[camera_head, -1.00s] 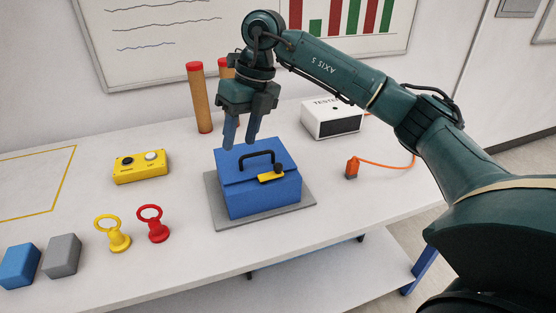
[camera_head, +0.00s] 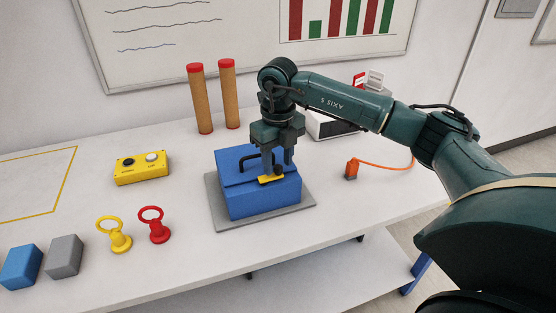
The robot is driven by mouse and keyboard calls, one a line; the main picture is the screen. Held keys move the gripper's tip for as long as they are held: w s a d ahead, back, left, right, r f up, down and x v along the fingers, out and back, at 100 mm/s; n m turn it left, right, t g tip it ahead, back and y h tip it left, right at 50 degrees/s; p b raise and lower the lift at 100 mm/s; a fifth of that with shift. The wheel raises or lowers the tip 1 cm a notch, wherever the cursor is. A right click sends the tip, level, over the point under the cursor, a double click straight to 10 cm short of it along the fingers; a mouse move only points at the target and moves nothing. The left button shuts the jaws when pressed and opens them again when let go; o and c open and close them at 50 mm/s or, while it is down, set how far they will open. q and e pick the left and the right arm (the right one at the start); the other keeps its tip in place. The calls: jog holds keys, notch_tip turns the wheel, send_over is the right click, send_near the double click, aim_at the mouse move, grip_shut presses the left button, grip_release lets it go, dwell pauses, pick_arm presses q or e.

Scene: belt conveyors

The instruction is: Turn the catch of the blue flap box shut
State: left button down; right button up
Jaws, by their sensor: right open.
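The blue flap box (camera_head: 262,202) sits on a grey plate (camera_head: 222,224) on the white table, with its lid down and a black handle (camera_head: 250,158) on top. The yellow catch (camera_head: 268,180) with a dark knob (camera_head: 278,171) is at the lid's front edge. My right gripper (camera_head: 278,165) is open and points down over the catch, its fingers close to the knob. Whether the fingers touch the catch I cannot tell. The gripper hides part of the handle and lid. My left gripper is not in view.
Two red-topped posts (camera_head: 203,105) stand behind. A white tester (camera_head: 328,124) and orange plug (camera_head: 351,170) are at right.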

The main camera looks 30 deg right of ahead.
jog(key=shift+f, duration=0.5)
grip_shut()
